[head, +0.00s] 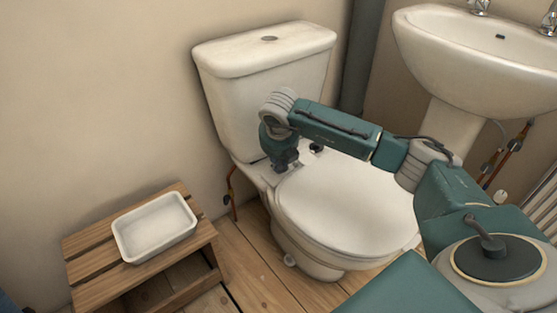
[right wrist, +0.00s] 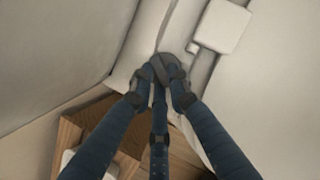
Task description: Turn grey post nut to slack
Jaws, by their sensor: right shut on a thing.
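In the head view my right gripper (head: 286,164) points down at the back left of the toilet (head: 345,208), behind the closed lid and in front of the cistern. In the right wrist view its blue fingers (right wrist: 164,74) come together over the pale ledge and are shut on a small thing. This sits where the grey post nut would be, but the fingers hide nearly all of it. How far the nut is turned cannot be seen. A small dark fitting (head: 317,147) shows to the right at the back of the seat. My left gripper is not in view.
The cistern (head: 268,95) rises close behind the gripper. A wooden crate (head: 88,262) with an empty white tray (head: 155,227) on it stands at the left. A basin (head: 455,65) is at the right. Bare floorboards (head: 250,265) lie between crate and toilet.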

